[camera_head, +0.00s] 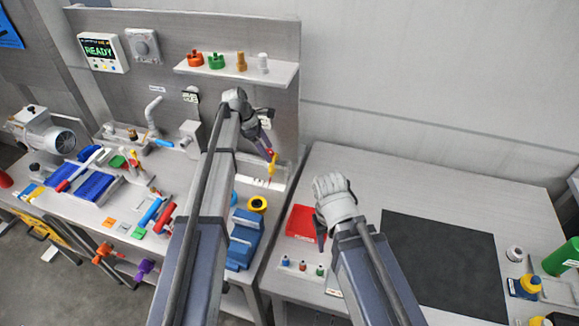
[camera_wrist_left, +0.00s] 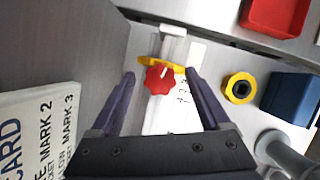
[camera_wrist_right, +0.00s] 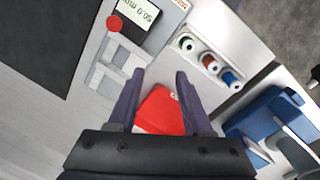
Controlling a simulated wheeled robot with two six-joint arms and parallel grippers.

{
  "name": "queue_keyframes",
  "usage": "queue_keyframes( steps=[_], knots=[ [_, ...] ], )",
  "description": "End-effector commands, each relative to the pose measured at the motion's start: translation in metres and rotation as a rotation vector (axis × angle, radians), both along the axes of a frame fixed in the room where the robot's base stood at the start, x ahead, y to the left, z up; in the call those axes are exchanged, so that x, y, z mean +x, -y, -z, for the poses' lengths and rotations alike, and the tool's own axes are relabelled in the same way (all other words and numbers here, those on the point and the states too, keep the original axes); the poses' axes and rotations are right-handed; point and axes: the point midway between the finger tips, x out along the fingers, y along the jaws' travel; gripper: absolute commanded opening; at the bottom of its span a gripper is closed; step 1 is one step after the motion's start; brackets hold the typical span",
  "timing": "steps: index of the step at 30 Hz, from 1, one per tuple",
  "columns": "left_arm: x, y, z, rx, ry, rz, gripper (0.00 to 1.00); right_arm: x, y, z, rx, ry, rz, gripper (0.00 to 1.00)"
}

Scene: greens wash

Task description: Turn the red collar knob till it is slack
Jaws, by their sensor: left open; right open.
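The red collar knob (camera_wrist_left: 159,79) is a lobed red knob in front of a yellow collar (camera_wrist_left: 176,68) on a white upright post or scale. In the left wrist view it lies between the two fingers of my left gripper (camera_wrist_left: 162,76), which is open around or just short of it; contact cannot be told. In the head view the knob (camera_head: 270,154) shows small beside my left gripper (camera_head: 268,148). My right gripper (camera_wrist_right: 153,75) is open above a red bin (camera_wrist_right: 160,112); nothing is seen held in it.
A shelf (camera_head: 240,72) with several coloured knobs hangs above. A dark mat (camera_head: 445,265) lies bare on the right table.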

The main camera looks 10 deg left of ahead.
Motion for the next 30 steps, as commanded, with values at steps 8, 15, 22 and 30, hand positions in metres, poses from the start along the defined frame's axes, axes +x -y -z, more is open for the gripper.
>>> queue_keyframes(
  steps=[8,15,22,30],
  knots=[
    [-0.004,0.000,-0.006,-0.001,0.002,-0.342,0.80,0.000,0.000,-0.006,0.000,0.000,0.000,0.50],
    [-0.016,-0.027,-0.030,0.001,-0.001,-0.334,0.80,0.000,0.000,-0.030,0.000,0.000,0.000,0.50],
    [-0.035,-0.067,-0.028,0.001,0.000,-0.332,0.80,0.000,0.000,-0.028,0.000,0.000,0.000,0.50],
    [-0.055,-0.107,-0.028,0.000,-0.001,-0.331,0.80,0.000,0.000,-0.028,0.000,0.000,0.000,0.50]
  ],
)
